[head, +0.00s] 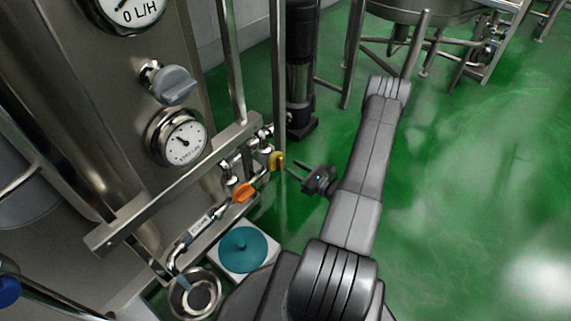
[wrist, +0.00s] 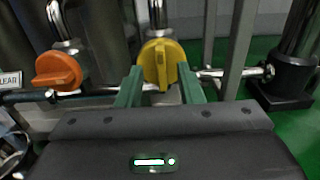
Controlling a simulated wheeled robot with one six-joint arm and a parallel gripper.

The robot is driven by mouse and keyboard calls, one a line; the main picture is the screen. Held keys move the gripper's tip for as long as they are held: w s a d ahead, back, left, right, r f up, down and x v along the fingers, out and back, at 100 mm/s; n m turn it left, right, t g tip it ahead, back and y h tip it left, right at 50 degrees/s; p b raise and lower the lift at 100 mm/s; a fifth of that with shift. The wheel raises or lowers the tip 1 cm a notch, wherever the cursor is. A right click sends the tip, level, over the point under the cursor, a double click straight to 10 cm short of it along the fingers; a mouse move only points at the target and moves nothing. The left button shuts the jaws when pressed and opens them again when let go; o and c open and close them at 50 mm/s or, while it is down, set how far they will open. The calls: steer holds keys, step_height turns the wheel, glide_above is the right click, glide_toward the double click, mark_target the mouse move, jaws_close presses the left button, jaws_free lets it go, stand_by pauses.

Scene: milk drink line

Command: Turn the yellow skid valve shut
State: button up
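The yellow skid valve (head: 277,160) sits on the pipework at the front of the steel skid. In the wrist view its round yellow handle (wrist: 164,62) has a raised grip bar that stands upright in the picture. My gripper (head: 294,170) reaches toward it from the right in the head view. In the wrist view its two green fingers (wrist: 160,84) are spread apart, one on each side of the lower part of the yellow handle. I cannot tell whether either finger touches the handle. Nothing is clamped between them.
An orange valve handle (head: 243,192) is just left of the yellow one, close to my gripper, and also shows in the wrist view (wrist: 57,71). A vertical steel post (head: 278,90) stands right by the yellow valve. A teal disc (head: 242,249) lies below. Open green floor (head: 470,190) is to the right.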

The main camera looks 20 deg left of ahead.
mark_target(282, 161)
steer(key=shift+b+x, duration=0.35)
steer(key=shift+x, duration=2.2)
jaws_close()
